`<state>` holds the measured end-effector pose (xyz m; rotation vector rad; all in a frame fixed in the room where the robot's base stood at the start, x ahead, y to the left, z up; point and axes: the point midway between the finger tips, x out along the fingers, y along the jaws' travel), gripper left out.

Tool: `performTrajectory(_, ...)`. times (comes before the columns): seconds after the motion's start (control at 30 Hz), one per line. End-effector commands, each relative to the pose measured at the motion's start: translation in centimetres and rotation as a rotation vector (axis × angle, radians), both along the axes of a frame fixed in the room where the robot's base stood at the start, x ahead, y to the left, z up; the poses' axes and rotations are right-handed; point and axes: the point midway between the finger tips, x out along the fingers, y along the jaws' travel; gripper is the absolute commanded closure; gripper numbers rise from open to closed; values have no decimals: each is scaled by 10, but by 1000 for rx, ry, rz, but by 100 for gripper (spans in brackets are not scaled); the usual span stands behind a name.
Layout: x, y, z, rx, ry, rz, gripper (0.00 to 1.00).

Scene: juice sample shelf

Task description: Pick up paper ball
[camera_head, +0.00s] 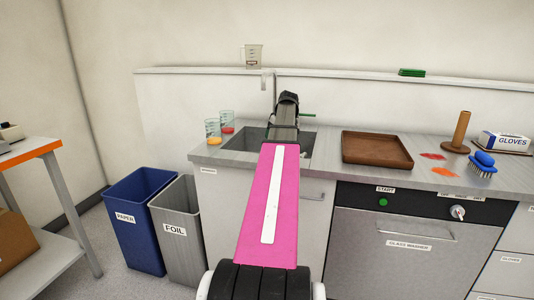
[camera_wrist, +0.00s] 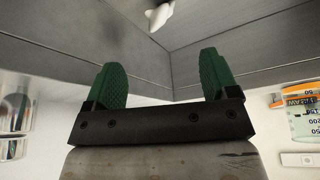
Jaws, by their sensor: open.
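A small white crumpled thing (camera_wrist: 159,14), which looks like the paper ball, shows at the top edge of the wrist view. It lies among grey metal surfaces that look like the inside of the sink, partly cut off by the frame. My gripper (camera_wrist: 164,82) is open, with its two green fingers apart and nothing between them. The white thing is beyond the fingertips, a little left of the middle of the gap.
A blue PAPER bin (camera_head: 140,218) and grey FOIL bin (camera_head: 181,224) stand on the floor.

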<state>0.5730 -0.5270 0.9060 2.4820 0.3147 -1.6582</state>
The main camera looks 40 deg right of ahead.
Motion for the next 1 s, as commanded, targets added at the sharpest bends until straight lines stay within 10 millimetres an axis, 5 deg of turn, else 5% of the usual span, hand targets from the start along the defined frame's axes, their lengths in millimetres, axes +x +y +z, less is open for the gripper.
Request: performTrajectory(1.0, 34, 11, -99, 1, 0, 0, 20)
